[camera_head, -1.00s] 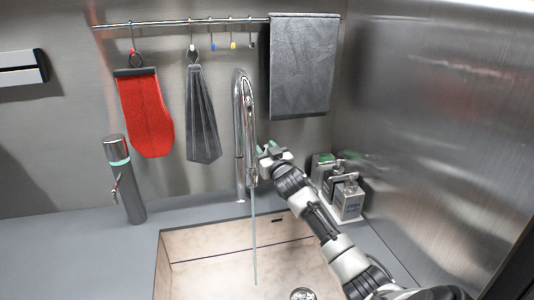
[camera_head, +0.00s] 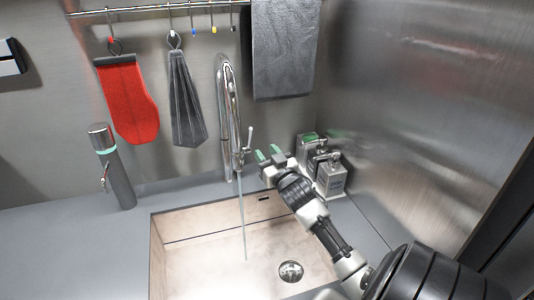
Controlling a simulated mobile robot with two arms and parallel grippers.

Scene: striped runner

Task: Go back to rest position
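My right gripper (camera_head: 267,156) is over the back right part of the sink (camera_head: 205,216), just right of the faucet. Its two green-tipped fingers are apart with nothing between them. The faucet (camera_head: 226,110) is a tall chrome arch with a small lever (camera_head: 249,138) on its right side. A thin stream of water (camera_head: 242,215) runs from it into the sink. The fingers are beside the lever and look apart from it. My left gripper is out of view.
Two metal soap dispensers (camera_head: 331,180) stand right of my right gripper, near the steel side wall (camera_head: 420,110). A grey cylinder (camera_head: 120,180) stands on the counter (camera_head: 70,240) at left. A red mitt (camera_head: 130,100) and grey towel (camera_head: 284,50) hang from a rail.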

